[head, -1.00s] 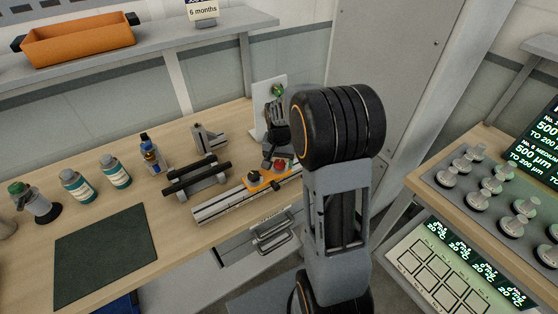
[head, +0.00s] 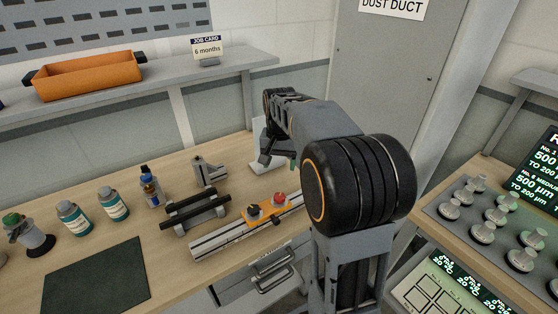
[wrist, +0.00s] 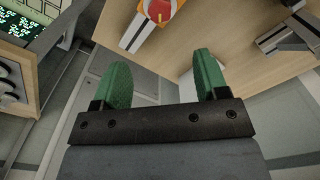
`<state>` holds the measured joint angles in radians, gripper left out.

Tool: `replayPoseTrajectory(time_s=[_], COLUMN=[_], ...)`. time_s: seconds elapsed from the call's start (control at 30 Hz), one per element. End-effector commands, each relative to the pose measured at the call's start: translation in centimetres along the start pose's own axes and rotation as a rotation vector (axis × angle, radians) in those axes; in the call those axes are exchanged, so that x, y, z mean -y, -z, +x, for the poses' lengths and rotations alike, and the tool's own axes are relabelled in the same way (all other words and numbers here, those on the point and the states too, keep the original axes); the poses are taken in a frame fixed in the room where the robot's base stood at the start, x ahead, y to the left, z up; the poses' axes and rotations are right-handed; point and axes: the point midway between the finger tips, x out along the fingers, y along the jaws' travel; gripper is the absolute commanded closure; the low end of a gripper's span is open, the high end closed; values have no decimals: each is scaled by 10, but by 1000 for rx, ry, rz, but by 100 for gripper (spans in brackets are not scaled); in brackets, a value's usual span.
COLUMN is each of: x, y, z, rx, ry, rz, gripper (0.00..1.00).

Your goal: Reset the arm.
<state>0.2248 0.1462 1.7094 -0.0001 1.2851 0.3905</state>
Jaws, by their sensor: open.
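My gripper (wrist: 163,82) shows in the wrist view with its two green fingers spread apart and nothing between them. Beyond the fingers are the wooden bench, its edge and the grey floor. In the head view my arm rises at the right of centre and reaches back over the bench; the gripper end is mostly hidden behind the arm links. The orange block with a red knob (head: 266,209) sits on the grey rail (head: 228,239) on the bench, and it also shows at the top of the wrist view (wrist: 172,7).
A dark stand with two bars (head: 195,209), a grey metal fixture (head: 209,172), several bottles (head: 113,203) and a dark green mat (head: 96,279) are on the bench. An orange bin (head: 90,74) sits on the shelf. A panel of knobs (head: 484,232) stands at the right.

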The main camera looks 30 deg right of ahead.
Motion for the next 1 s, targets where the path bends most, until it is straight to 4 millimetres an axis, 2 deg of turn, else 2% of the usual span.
replayPoseTrajectory(time_s=[0.13, 0.7, 0.77, 0.87, 1.0], x=[0, 1, 1, -4, -8], y=[0, 2, 2, -16, -67], z=[-5, -5, 6, 24, 32], rx=[0, -13, -21, -31, -101], ry=[0, 5, 8, 10, 29], rz=[0, -31, -81, -170, -334], gripper=[33, 33, 33, 33, 33])
